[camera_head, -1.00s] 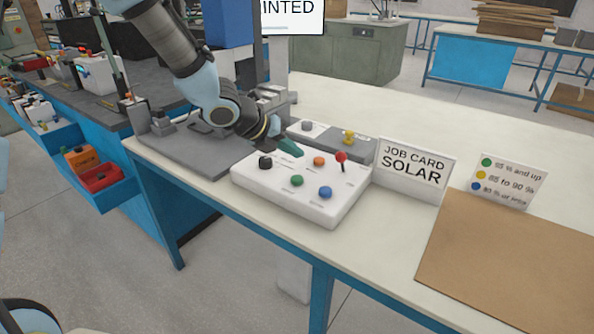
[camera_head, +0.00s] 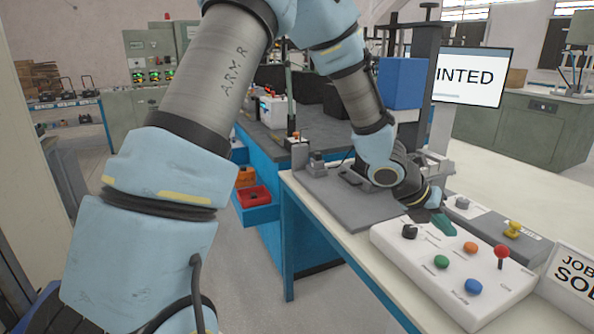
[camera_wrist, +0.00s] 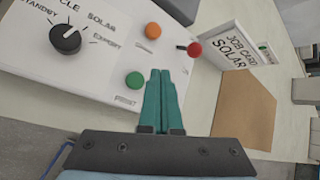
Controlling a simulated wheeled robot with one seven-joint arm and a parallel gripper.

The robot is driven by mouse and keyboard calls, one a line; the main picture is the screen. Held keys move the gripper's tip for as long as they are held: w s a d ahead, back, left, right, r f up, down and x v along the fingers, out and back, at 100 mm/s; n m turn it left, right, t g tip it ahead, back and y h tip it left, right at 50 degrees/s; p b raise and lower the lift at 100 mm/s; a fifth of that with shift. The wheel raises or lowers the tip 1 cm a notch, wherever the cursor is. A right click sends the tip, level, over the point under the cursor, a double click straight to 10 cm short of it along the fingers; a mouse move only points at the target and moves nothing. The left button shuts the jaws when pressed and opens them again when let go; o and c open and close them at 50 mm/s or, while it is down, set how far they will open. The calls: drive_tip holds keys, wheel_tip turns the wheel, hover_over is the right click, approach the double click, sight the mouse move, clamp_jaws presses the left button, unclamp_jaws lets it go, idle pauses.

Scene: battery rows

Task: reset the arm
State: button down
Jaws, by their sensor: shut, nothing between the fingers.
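My gripper (camera_head: 444,222) is shut and empty, its teal fingers together. It hangs over the back part of the white control box (camera_head: 405,257), between the black knob (camera_head: 409,231) and the orange button (camera_head: 470,247). The wrist view also shows my gripper (camera_wrist: 160,76) with its fingertips between the green button (camera_wrist: 134,80) and the red-balled lever (camera_wrist: 194,49). I cannot tell its exact height above the box. The knob (camera_wrist: 66,40) sits among labels including STANDBY and SOLAR. My arm is bent, reaching from the left side of the picture to the box.
A grey box with a yellow knob (camera_head: 513,228) stands behind the control box. A job card (camera_head: 572,279) stands to the right. A grey plate (camera_head: 345,197) lies left on the bench, near a post and a screen (camera_head: 473,76).

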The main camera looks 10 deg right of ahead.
drive_tip(key=w+a+r+m+t+y, duration=0.1)
drive_tip(key=w+a+m+y, duration=0.15)
drive_tip(key=a+m, duration=0.7)
drive_tip(key=w+a+m+y, duration=0.2)
drive_tip(key=w+a+m, duration=0.25)
drive_tip(key=a, duration=1.05)
drive_tip(key=s+a+r+m+y, duration=0.1)
drive_tip(key=a+m+y, duration=0.1)
drive_tip(key=a+m, duration=0.4)
drive_tip(key=s+a+m+t+y, duration=0.1)
drive_tip(key=a+m, duration=0.6)
drive_tip(key=a, duration=1)
drive_tip(key=shift+s+r+y, duration=0.35)
drive_tip(key=shift+s+y, duration=0.2)
drive_tip(key=shift+y, duration=0.2)
